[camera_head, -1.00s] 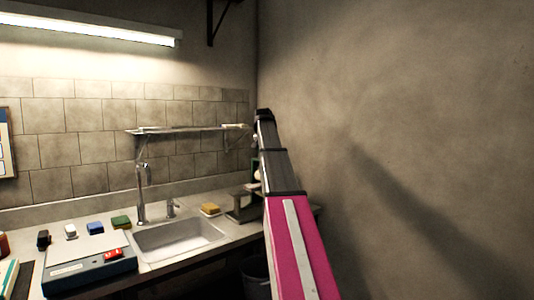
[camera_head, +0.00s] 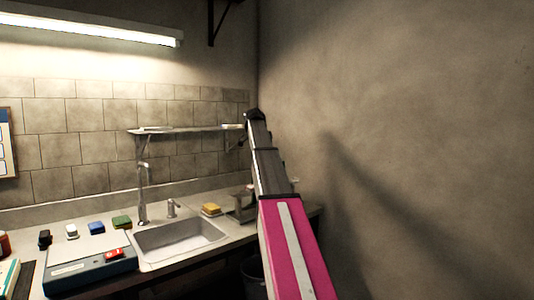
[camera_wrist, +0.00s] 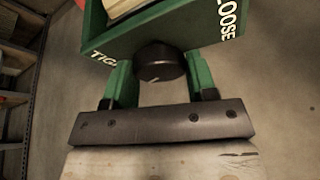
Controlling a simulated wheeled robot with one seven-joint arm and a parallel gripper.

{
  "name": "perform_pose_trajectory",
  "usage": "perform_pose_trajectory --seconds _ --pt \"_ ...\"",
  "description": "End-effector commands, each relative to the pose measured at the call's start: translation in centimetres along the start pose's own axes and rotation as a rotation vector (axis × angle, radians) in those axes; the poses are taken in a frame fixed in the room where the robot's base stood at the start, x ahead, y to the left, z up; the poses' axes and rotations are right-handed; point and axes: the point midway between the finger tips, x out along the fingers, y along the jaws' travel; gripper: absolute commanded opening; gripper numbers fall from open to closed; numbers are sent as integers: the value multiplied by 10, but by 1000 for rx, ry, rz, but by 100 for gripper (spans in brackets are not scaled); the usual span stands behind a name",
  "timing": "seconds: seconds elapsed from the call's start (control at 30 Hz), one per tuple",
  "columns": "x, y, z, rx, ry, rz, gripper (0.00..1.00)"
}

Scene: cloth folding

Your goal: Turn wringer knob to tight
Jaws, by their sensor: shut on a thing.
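In the wrist view, the round dark wringer knob (camera_wrist: 160,54) sits on the face of the green wringer (camera_wrist: 165,26). A white word reading "TIG", its end hidden, is left of the knob, and "LOOSE" is at the upper right. A small pale mark shows on the knob's lower edge. My gripper (camera_wrist: 161,70) has its green fingers on either side of the knob and is shut on it. In the head view, my pink and grey arm reaches toward the corner, and my gripper and the knob cannot be made out.
A blue-grey box with a red switch (camera_head: 92,269) is at the left. A wall shelf (camera_head: 188,129) is behind my arm. The right wall is bare.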

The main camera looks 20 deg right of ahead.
Motion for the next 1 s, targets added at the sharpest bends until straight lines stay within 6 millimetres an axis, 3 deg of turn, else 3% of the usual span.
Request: perform_pose_trajectory --seconds 0.4,1.0 --pt "-1 -2 0 248 0 102 28" --pt "0 -2 0 317 -1 130 28"
